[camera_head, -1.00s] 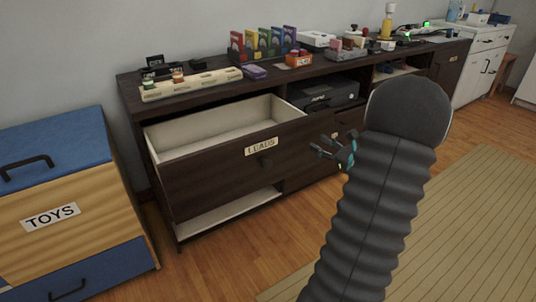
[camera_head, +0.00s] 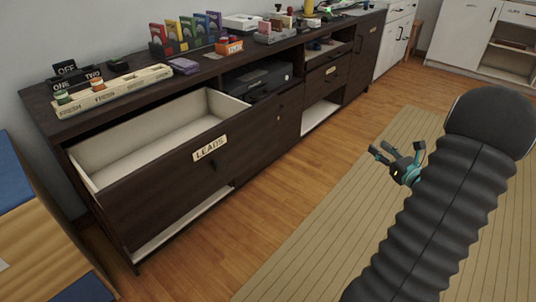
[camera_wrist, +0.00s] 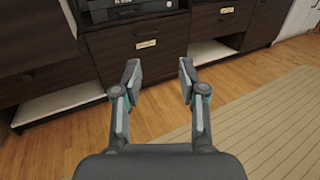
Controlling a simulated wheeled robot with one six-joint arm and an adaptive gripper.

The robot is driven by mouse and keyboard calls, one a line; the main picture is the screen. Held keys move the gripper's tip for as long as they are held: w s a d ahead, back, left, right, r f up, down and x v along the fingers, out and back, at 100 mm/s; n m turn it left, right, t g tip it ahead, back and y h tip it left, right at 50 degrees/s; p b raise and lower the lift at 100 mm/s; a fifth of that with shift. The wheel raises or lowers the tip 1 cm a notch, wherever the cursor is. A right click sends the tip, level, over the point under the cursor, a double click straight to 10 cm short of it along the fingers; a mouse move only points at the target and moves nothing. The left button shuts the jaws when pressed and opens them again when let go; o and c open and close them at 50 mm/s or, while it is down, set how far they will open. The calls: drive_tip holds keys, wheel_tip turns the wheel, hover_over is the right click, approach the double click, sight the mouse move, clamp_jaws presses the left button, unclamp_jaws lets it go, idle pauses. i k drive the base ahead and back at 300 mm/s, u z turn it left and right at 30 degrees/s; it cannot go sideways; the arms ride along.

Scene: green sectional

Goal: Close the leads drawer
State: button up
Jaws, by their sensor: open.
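The leads drawer (camera_head: 168,195) is a dark brown drawer with a "LEADS" label, pulled out of the long dark cabinet at the left. Its pale inside (camera_head: 150,139) shows and looks empty where visible. A dark knob sits below the label. My gripper (camera_head: 396,150) is open and empty, over the floor and rug to the right of the drawer, clearly apart from it. In the wrist view my gripper (camera_wrist: 160,72) has its fingers spread and faces the cabinet's lower fronts. A dark front (camera_wrist: 38,45) at the left edge there appears to be the drawer's.
The cabinet top (camera_head: 210,73) carries colourful card holders (camera_head: 186,32), an orange box (camera_head: 229,46) and a labelled tray (camera_head: 113,92). A blue-and-wood toy chest (camera_head: 35,235) stands at the lower left. Wood floor and a striped rug (camera_head: 330,235) lie clear before the cabinet.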

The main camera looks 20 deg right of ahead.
sight(146, 171)
drive_tip(key=z, duration=0.65)
drive_tip(key=k, duration=0.9)
drive_tip(key=u, duration=1.5)
